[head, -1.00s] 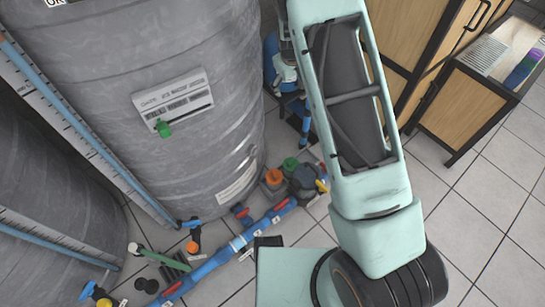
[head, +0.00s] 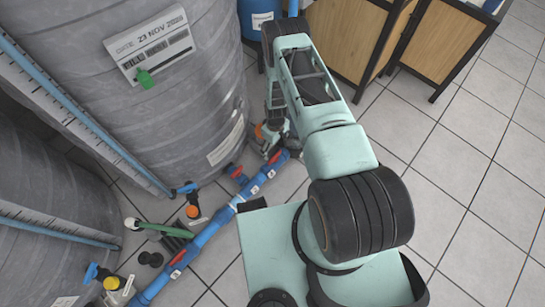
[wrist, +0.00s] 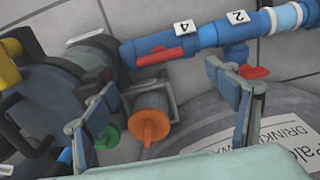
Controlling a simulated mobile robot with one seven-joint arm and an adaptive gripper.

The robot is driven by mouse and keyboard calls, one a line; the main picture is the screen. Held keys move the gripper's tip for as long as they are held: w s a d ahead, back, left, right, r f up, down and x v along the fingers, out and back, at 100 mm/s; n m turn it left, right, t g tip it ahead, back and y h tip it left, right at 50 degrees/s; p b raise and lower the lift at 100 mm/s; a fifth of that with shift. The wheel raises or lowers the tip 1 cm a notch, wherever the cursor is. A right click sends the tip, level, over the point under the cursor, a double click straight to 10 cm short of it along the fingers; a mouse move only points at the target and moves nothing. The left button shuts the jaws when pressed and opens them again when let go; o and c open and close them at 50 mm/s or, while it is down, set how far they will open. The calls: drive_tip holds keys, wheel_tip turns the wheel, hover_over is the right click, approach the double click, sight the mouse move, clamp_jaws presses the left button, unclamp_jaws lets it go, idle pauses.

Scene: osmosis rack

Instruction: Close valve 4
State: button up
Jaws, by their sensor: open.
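In the wrist view, a label reading 4 (wrist: 184,26) is on the blue pipe, upside down. Beside it is a red valve handle (wrist: 158,56), lying roughly along the pipe. My gripper (wrist: 160,76) is open, with one finger on each side of this handle in the picture. I cannot tell whether either finger touches it. Nothing shows held between the fingers. In the head view, my gripper (head: 274,132) is low by the far end of the blue pipe (head: 215,222), partly hidden by my arm. A red handle (head: 276,156) shows just below it.
An orange knob (wrist: 150,122) and a green knob (wrist: 108,133) sit close below the handle. A grey tank (head: 165,90) stands left; tiled floor (head: 470,165) is clear on the right.

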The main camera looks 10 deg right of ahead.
sight(275, 156)
wheel_tip(275, 156, down, 9)
drive_tip(key=b, duration=0.3)
drive_tip(key=shift+f, duration=0.2)
drive_tip(key=c, duration=1.2)
drive_tip(key=shift+o, duration=0.2)
